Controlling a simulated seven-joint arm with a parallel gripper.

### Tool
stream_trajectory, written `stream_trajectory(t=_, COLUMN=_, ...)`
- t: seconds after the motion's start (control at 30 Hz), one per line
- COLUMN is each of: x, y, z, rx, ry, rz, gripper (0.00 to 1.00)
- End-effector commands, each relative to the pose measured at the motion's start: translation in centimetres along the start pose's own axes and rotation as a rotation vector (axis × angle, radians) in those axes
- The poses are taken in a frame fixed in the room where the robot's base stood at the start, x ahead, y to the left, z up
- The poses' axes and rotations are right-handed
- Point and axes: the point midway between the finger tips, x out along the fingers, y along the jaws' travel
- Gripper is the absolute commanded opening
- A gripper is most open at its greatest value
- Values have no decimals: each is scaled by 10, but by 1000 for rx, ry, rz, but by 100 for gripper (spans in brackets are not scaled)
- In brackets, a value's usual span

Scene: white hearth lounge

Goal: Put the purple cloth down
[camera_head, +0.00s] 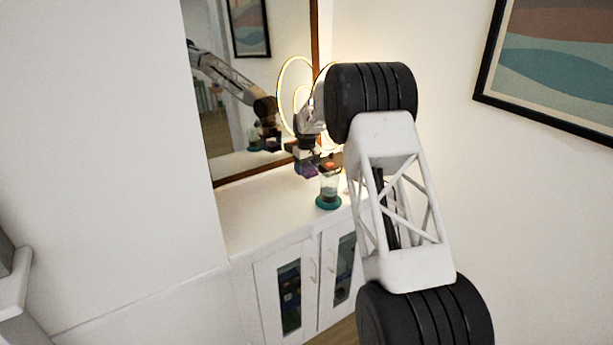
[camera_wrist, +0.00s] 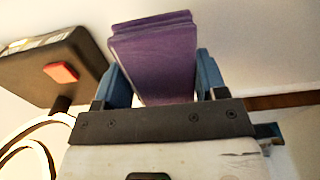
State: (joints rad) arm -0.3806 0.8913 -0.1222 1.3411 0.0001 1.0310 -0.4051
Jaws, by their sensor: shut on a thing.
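The purple cloth (camera_wrist: 153,62) is folded into a thick block with layered edges. My gripper (camera_wrist: 161,78) is shut on it, with a blue finger on each side. In the head view my gripper (camera_head: 309,158) is small and partly behind my own arm, above the white cabinet top (camera_head: 262,207). The cloth (camera_head: 306,171) shows there as a small purple patch under the gripper. I cannot tell how far it is above the cabinet top.
A clear container with a teal base (camera_head: 328,203) stands close to the right of the cloth. A dark block with a red square (camera_wrist: 61,73) is at the left in the wrist view. A glowing ring lamp (camera_head: 281,84) and a mirror (camera_head: 225,130) are behind. The cabinet's left part is clear.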

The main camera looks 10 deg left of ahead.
Motion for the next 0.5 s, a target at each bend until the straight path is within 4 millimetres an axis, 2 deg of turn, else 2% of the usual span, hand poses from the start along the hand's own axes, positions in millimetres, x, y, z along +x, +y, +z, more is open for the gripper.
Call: stream_trajectory(t=0.5, x=35, y=0, z=0, rx=0, ry=-1, rz=0, gripper=46)
